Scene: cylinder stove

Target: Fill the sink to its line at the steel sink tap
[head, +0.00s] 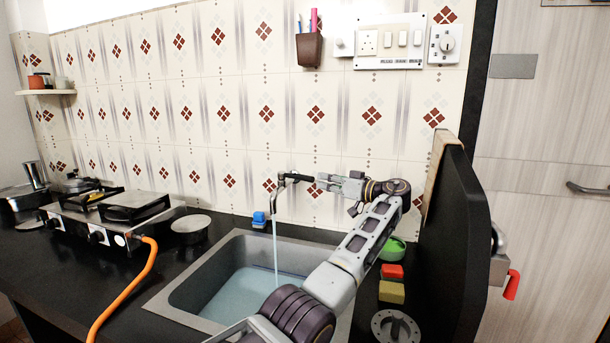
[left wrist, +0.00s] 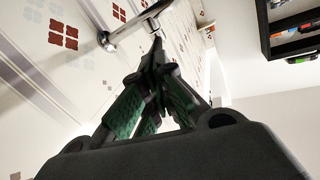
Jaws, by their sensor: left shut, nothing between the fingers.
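The steel sink (head: 212,256) is set in the dark counter. The dark, bent tap (head: 283,181) stands at its back, and a stream of water (head: 275,245) falls from the spout. My arm hides the sink's right side. My right gripper is out of view.
A stove (head: 118,216) with an orange hose (head: 143,275) is at left.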

